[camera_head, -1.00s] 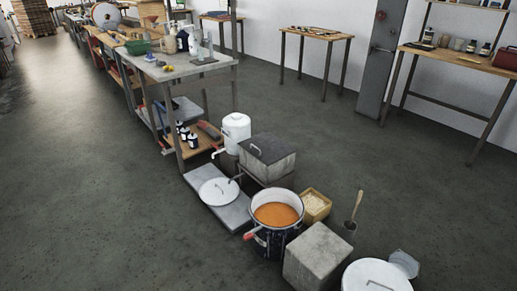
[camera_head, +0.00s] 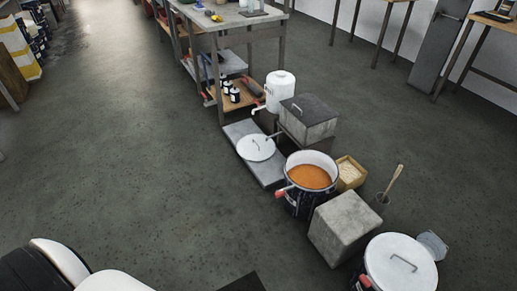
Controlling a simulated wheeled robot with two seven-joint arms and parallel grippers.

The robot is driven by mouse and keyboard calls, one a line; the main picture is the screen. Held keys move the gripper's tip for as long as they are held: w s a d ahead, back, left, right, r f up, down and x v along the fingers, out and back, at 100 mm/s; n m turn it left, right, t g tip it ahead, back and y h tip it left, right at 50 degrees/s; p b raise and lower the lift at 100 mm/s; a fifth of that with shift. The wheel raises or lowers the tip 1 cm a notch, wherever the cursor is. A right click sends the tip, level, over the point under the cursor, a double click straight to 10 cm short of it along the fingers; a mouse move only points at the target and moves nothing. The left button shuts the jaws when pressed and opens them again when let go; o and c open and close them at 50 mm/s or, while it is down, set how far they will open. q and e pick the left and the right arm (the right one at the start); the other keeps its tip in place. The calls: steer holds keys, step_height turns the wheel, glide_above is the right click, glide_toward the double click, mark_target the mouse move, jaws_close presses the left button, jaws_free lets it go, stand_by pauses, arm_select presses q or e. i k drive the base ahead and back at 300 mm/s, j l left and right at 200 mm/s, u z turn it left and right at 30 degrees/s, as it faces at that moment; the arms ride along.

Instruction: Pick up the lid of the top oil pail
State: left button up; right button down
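A pail (camera_head: 306,203) with a dark body and white rim stands open on the floor, orange-brown contents showing. A round white lid (camera_head: 256,148) with a handle lies flat on a low grey slab (camera_head: 266,176) to its upper left. Another pail at the lower right has a white lid (camera_head: 400,264) with a bar handle on top; the picture edge cuts it off. I cannot tell from the view which one is the top oil pail. Neither of my grippers is in view.
A grey block (camera_head: 345,226) stands between the two pails. Behind the open pail are a lidded grey box (camera_head: 308,122), a white container (camera_head: 280,92) and a small tan box (camera_head: 351,173). A workbench (camera_head: 226,20) stands beyond.

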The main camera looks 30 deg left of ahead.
mark_target(254, 147)
steer(key=i+j, duration=0.35)
steer(key=j, duration=0.15)
steer(key=i+j, duration=0.3)
steer(key=j, duration=0.2)
steer(key=i+j, duration=0.35)
steer(key=j, duration=0.15)
